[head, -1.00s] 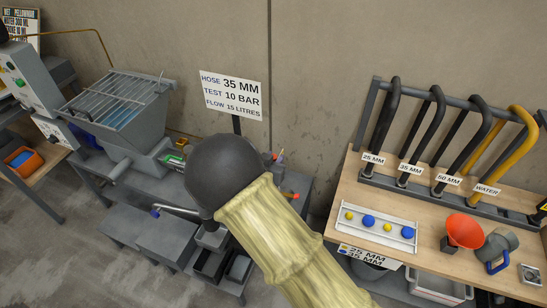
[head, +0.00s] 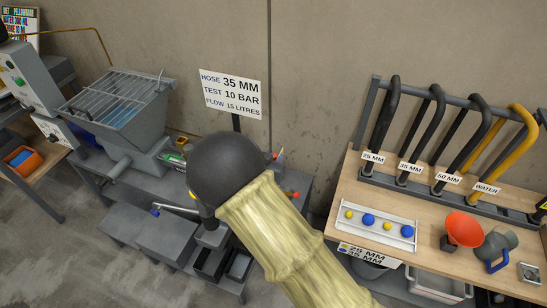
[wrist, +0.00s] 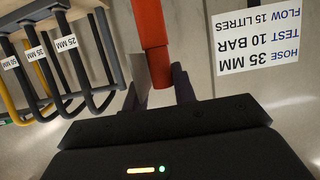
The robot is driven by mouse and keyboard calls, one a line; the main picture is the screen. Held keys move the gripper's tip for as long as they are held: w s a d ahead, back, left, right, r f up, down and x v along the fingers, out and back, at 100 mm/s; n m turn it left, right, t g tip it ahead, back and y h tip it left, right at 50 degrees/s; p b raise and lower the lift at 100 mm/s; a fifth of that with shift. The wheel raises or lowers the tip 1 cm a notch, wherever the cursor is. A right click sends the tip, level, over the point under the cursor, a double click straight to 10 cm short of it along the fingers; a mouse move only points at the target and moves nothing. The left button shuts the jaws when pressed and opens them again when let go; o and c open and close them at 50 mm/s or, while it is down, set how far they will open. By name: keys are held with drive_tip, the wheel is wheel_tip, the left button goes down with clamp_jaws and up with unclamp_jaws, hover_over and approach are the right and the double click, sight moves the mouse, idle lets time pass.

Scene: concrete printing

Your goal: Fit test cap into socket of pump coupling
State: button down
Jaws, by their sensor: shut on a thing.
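In the wrist view a red cylindrical piece (wrist: 151,28) comes down from the top edge to between the dark fingers of my gripper (wrist: 160,88). The gripper is shut on it; I cannot tell for sure whether this piece is the test cap. A pale grey flat part (wrist: 138,76) shows beside it. In the head view my own arm hides the gripper and what it holds. Small orange-red parts (head: 291,195) show just right of my arm over the grey bench. I cannot make out the pump coupling's socket in either view.
A grey hopper with a grille (head: 118,100) stands on the left. A sign (head: 231,93) stands behind my arm. The wooden table (head: 345,195) at right carries a hose rack (head: 455,110), a tray of balls (head: 388,240) and an orange funnel (head: 464,229). Grey steps (head: 165,238) stand below.

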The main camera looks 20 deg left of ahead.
drive_tip(key=shift+f+b, duration=0.55)
drive_tip(key=shift+f, duration=0.5)
drive_tip(key=shift+f+b, duration=0.85)
drive_tip(key=shift+f, duration=0.05)
drive_tip(key=c, duration=1.1)
unclamp_jaws()
drive_tip(key=shift+o, duration=0.2)
drive_tip(key=shift+f, duration=0.1)
drive_tip(key=b+v, duration=0.3)
drive_tip(key=v, duration=1.4)
drive_tip(key=shift+s, duration=0.2)
